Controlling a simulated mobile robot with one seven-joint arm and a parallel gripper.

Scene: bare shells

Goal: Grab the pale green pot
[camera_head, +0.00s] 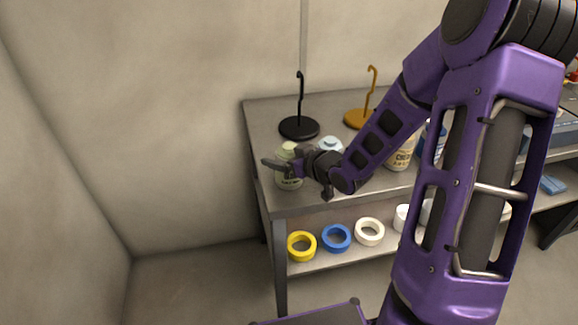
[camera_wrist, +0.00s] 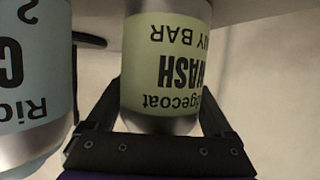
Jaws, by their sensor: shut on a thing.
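The pale green pot (camera_head: 289,176) stands near the front left corner of the bench top in the head view. Its pale green label with dark lettering shows upside down in the wrist view (camera_wrist: 165,68), above a bare metal band. My gripper (camera_head: 283,164) reaches it from the right, and its fingers lie on either side of the pot. In the wrist view the fingers (camera_wrist: 162,108) flank the pot, and the gripper is shut on it. Part of the pot is hidden behind the fingers in the head view.
A light blue pot (camera_wrist: 37,75) stands close beside the green one; its top shows in the head view (camera_head: 330,143). Behind are a black hook stand (camera_head: 299,127) and an orange one (camera_head: 360,118). Rolls of tape (camera_head: 336,238) lie on the lower shelf. A wall is behind the bench.

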